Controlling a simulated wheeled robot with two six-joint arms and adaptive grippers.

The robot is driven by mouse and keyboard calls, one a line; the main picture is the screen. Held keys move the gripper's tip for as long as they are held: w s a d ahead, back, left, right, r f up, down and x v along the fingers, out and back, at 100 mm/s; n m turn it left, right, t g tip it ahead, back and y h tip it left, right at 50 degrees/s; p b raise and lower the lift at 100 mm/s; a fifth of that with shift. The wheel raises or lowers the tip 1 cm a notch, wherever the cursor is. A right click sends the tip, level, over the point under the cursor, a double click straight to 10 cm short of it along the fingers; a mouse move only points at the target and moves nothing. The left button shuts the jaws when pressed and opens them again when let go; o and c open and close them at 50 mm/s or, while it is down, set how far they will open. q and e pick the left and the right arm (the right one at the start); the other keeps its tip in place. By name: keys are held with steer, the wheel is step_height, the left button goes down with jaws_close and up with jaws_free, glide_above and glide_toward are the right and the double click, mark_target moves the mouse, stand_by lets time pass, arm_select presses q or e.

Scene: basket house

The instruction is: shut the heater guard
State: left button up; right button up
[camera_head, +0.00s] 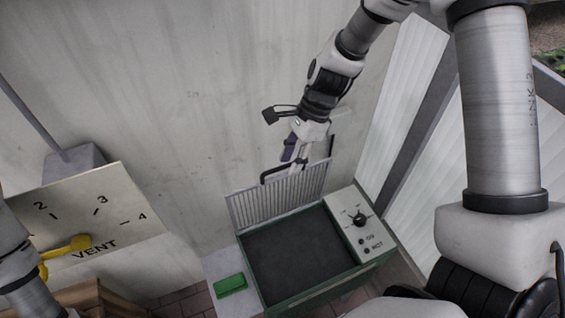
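The heater (312,292) is a green box with a dark flat top, low in the middle of the head view. Its guard (278,197) is a grey ribbed panel that stands raised along the heater's back edge. A black handle (268,178) sits on the guard's upper edge. My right gripper (297,158) is right at the guard's top edge, beside the handle. I cannot tell whether it touches the handle or how far its fingers are apart. My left arm shows only at the lower left edge, and its gripper is out of view.
A control panel (362,228) with a black knob is on the heater's right side. A green tray-like piece (230,284) lies to its left. A vent board (105,210) with a yellow lever (72,245) is at the left. A pale wall (180,100) stands close behind.

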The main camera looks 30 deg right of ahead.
steer(key=x, duration=0.3)
steer(key=shift+w+f, duration=0.1)
jaws_close()
